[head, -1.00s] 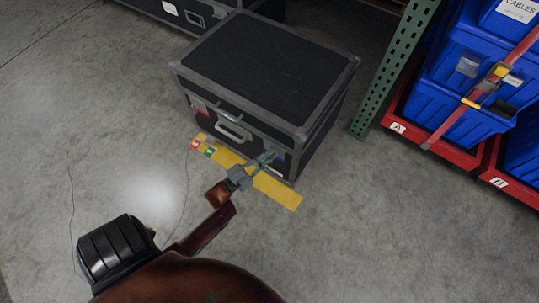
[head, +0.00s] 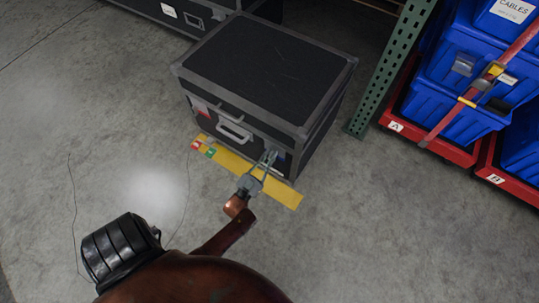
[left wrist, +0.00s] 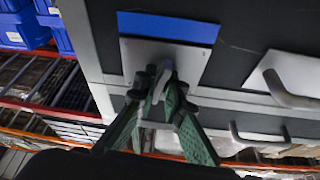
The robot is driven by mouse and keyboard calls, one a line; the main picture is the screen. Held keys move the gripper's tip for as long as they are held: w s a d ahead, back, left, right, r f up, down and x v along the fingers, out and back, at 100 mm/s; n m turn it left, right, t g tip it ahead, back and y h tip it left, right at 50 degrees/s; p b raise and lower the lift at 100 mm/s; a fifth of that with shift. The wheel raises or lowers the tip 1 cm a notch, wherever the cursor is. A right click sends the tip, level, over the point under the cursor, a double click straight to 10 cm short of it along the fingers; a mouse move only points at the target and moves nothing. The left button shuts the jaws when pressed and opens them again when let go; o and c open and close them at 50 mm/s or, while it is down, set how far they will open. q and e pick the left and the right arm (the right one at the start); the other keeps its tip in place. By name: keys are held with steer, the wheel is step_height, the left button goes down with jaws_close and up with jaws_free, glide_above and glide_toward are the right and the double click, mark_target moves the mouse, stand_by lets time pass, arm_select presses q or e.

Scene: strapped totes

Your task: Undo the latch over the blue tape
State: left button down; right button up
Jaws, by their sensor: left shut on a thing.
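A black case (head: 262,66) with grey edges stands on the floor. Blue tape (left wrist: 168,27) is stuck on its front, right beside a pale metal latch plate (left wrist: 193,65); the tape also shows as a small dark blue patch (head: 281,156) in the head view. My left gripper (head: 270,156) is at the right part of the case front. In the left wrist view its green fingers (left wrist: 160,88) are shut on the latch's small grey lever. The fingers hide part of the latch, so whether it is open cannot be told. My right gripper is not in view.
A red-marked latch (head: 203,107) and a handle (head: 235,132) are on the same case front. Yellow tape (head: 280,190) lies on the floor before it. A green post (head: 384,70) and stacked blue totes (head: 442,110) stand at the right.

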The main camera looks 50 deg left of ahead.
arm_select(q)
steer(key=shift+f+n+y, duration=0.1)
steer(key=shift+n+y, duration=0.5)
steer(key=shift+n, duration=0.6)
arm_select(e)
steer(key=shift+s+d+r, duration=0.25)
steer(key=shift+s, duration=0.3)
arm_select(q)
steer(key=shift+n, duration=0.3)
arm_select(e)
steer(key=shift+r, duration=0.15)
arm_select(q)
steer(key=c, duration=2.1)
jaws_free()
steer(key=shift+s, duration=0.1)
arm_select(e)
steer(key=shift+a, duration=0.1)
arm_select(q)
steer(key=v, duration=1.2)
steer(key=shift+d, duration=0.15)
